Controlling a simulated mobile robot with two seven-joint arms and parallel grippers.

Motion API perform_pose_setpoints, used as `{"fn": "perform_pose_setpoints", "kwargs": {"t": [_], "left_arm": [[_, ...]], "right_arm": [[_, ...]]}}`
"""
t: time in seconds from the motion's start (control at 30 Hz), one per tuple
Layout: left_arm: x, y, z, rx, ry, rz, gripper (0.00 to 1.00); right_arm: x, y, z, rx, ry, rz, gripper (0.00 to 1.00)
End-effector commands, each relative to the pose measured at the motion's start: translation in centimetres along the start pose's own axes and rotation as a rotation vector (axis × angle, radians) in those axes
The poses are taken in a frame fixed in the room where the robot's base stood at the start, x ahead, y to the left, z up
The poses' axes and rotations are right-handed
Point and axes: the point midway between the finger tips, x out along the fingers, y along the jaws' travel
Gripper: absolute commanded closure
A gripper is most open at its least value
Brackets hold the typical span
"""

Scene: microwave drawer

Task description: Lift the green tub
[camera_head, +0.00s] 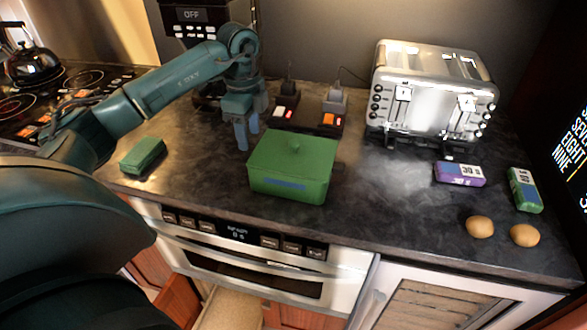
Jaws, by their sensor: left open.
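The green tub (291,182) stands upright on the dark countertop, just left of the middle of the head view. It is box-shaped, with a lid and a small knob on top and a blue patch on its front. My left gripper (247,134) points down at the tub's back left, its two blue-grey fingers apart and empty. The fingers look close to the tub's left side; I cannot tell whether they touch it. My right gripper is not in view.
A smaller green box (143,155) lies to the left. A chrome toaster (432,92) stands at the back right. A purple pack (460,174), a green pack (525,190) and two brown eggs (480,227) lie at the right. The microwave drawer (250,270) is below the counter edge.

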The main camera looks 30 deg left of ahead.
Motion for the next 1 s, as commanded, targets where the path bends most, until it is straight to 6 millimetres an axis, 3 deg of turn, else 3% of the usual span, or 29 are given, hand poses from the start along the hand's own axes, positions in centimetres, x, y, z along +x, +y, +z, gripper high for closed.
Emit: {"fn": "perform_pose_setpoints", "kwargs": {"t": [0.17, 0.43, 0.73, 1.0], "left_arm": [[1.3, 0.1, 0.0, 0.0, -0.002, 0.003, 0.53], [5.0, 0.3, -0.1, -0.001, -0.001, 0.001, 0.53], [5.6, 0.3, -0.2, 0.0, 0.0, -0.001, 0.53], [5.5, 0.3, -0.2, 0.0, 0.0, -0.001, 0.75]], "right_arm": [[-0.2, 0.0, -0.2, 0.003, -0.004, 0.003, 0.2], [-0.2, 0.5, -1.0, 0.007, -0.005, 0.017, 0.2], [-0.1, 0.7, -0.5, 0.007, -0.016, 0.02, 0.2], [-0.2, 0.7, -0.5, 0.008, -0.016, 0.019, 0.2]]}}
